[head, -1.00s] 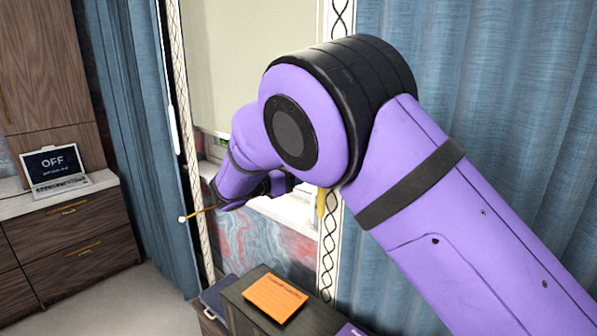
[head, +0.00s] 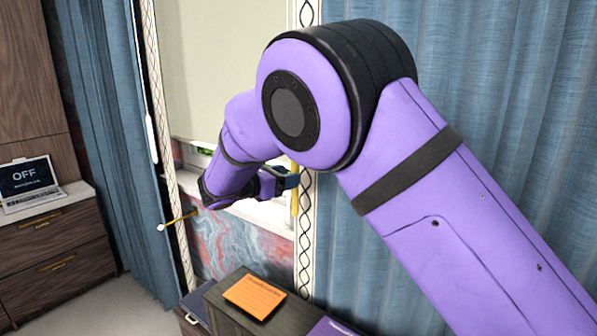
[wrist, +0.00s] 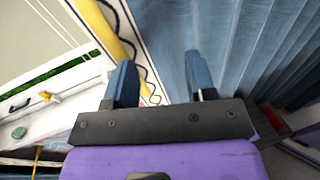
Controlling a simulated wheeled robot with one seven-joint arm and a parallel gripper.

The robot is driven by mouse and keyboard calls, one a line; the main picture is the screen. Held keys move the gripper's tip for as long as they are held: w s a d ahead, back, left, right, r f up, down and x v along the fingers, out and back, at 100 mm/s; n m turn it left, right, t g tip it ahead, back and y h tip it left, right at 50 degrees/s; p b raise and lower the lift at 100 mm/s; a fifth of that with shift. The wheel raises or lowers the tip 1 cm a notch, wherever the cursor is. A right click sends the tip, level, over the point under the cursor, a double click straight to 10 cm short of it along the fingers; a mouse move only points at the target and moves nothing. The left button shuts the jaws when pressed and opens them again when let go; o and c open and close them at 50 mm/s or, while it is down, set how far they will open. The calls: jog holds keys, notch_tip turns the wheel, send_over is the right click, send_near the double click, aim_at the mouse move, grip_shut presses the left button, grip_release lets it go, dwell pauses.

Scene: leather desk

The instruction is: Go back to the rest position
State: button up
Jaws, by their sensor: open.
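My gripper (wrist: 160,85) is open in the wrist view, its two blue-grey fingers apart with nothing between them. Behind them are the patterned trim and the blue curtain (wrist: 235,45). In the head view my purple arm reaches across to the window, and the gripper (head: 290,178) shows small, partly hidden behind the arm, near the window's right side. A yellow rod (head: 295,200) stands close to the gripper there; I cannot tell whether they touch. It also appears at the upper left in the wrist view (wrist: 110,32).
A dark cabinet (head: 225,305) with an orange paper (head: 254,297) on top stands below the arm. A laptop reading OFF (head: 28,185) sits on a wooden drawer unit at left. In the wrist view the white sill (wrist: 50,90) holds small items, including a green one (wrist: 19,133).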

jog(key=s+d+r+m+g+y, duration=0.2)
jog(key=s+d+r+m+g, duration=0.15)
jog(key=d, duration=0.55)
jog(key=s+d+r+m+g+y, duration=0.15)
jog(key=s+d+m, duration=0.3)
jog(key=d, duration=0.45)
jog(key=s+d+r+m+g+y, duration=0.2)
jog(key=s+d+r+m+g, duration=0.15)
jog(key=d, duration=0.55)
jog(key=s+d+m+t+y, duration=0.1)
jog(key=s+m, duration=0.3)
jog(key=s, duration=0.5)
jog(key=s+d+m+y, duration=0.3)
jog(key=s+m+y, duration=0.1)
jog(key=s, duration=0.6)
jog(key=s+d+m+t+y, duration=0.1)
jog(key=s+d+m+y, duration=0.1)
jog(key=s+m, duration=0.3)
jog(key=s+d, duration=0.1)
jog(key=s, duration=0.3)
jog(key=shift+s+f+m+t, duration=0.25)
jog(key=shift+f+m+t, duration=0.05)
jog(key=shift+m+t, duration=0.05)
jog(key=shift+y, duration=0.25)
